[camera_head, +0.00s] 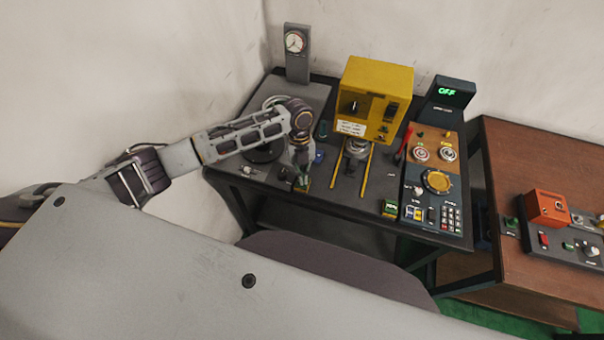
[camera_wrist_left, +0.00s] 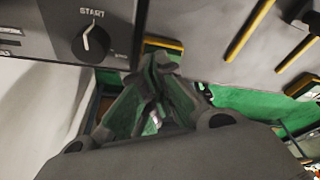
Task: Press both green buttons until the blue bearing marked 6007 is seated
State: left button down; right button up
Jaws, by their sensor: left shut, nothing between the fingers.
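My left gripper (camera_head: 302,182) reaches down at the front left of the dark bench. In the left wrist view its fingers (camera_wrist_left: 158,115) are shut with nothing between them. They are close to a small yellow-edged box (camera_wrist_left: 165,44) at the bench edge, mostly hidden behind them; I cannot tell whether they touch it. The right green button (camera_head: 389,208) sits on a small box at the front edge, apart from the gripper. A yellow press (camera_head: 375,95) stands behind, with a grey round part (camera_head: 356,149) under it. A small blue item (camera_head: 319,158) is beside the gripper; no 6007 marking is legible. My right gripper is out of view.
A gauge (camera_head: 295,41) stands at the back left. A control panel (camera_head: 436,180) with knobs and a keypad is at right, below a display (camera_head: 447,92) reading OFF. Yellow rails (camera_head: 366,172) run forward from the press. A START dial (camera_wrist_left: 90,42) is near the gripper.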

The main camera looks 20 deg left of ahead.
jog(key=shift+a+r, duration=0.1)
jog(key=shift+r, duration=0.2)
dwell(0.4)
